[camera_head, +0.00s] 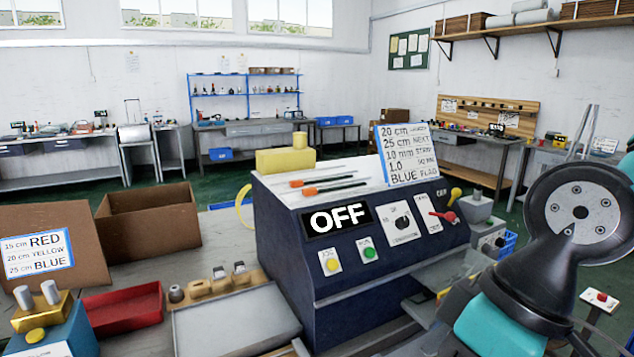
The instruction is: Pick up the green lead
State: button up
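I cannot make out a green lead in this view. A dark blue machine (290,237) with a display reading OFF (338,220) stands in the middle of the bench. Thin pale rods and dark strips with orange ends (310,191) lie on its sloping top. A black and teal arm, which seems to be mine, fills the lower right and hides part of the bench there. My gripper's fingers do not show.
A cardboard box (150,222), a card (38,253) listing red, yellow and blue lengths, a red tray (122,310) and a grey tray (235,325) are at left. A settings card (407,153) stands on the machine.

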aim_at(295, 184)
jog(key=u, duration=0.55)
jog(key=k, duration=0.65)
jog(key=z, duration=0.3)
jog(key=i, duration=1.25)
jog(key=u, duration=0.45)
jog(key=i, duration=0.45)
jog(key=u, duration=0.55)
